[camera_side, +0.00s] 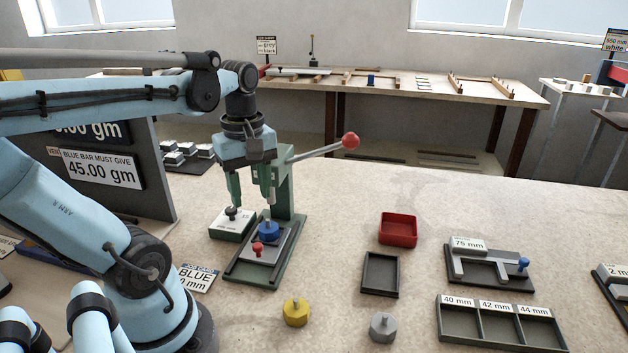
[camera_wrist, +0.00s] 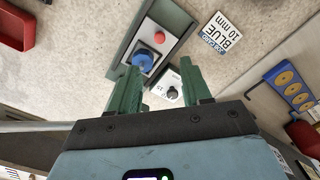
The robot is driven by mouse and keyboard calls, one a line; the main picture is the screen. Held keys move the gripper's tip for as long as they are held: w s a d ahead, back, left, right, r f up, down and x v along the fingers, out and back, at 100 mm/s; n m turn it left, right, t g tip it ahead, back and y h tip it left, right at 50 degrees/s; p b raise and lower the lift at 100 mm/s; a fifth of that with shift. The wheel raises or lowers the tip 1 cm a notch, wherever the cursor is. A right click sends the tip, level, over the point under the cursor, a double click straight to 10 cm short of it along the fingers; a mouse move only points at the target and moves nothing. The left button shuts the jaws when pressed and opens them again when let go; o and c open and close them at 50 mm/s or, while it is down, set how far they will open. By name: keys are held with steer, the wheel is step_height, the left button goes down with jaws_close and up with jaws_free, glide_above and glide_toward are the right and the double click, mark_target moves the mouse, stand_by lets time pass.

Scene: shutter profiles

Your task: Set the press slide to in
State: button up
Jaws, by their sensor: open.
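The press (camera_side: 281,185) is green, with a long lever ending in a red ball (camera_side: 350,140). On its base lies the grey slide plate (camera_side: 250,262), with a red knob (camera_side: 258,248) at the front and a blue knobbed piece (camera_side: 268,231) behind it. The wrist view also shows the red knob (camera_wrist: 158,37) and the blue piece (camera_wrist: 143,61). A white block with a black dial knob (camera_side: 232,212) sits to the left of the press. My gripper (camera_side: 251,200) is open and empty, pointing down above the block and the rear of the slide. I see no contact.
A yellow knobbed piece (camera_side: 296,312) and a grey one (camera_side: 383,327) stand in front. To the right are a red tray (camera_side: 398,229), a dark tray (camera_side: 380,274), a 75 mm fixture (camera_side: 490,266) and a labelled rack (camera_side: 498,325). Open bench lies right of the press.

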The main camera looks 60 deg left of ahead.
mark_target(257, 246)
steer(key=shift+d, duration=0.1)
steer(key=s+d+m+t+y, duration=0.2)
steer(key=d+m+y, duration=0.2)
steer(key=d, duration=0.1)
steer(key=shift+s+x, duration=0.1)
steer(key=shift+x, duration=3.05)
steer(key=shift+s+x, duration=0.15)
steer(key=shift+x, duration=3.05)
steer(key=shift+a+f, duration=0.1)
steer(key=shift+c, duration=0.5)
steer(key=shift+m, duration=0.3)
jaws_close()
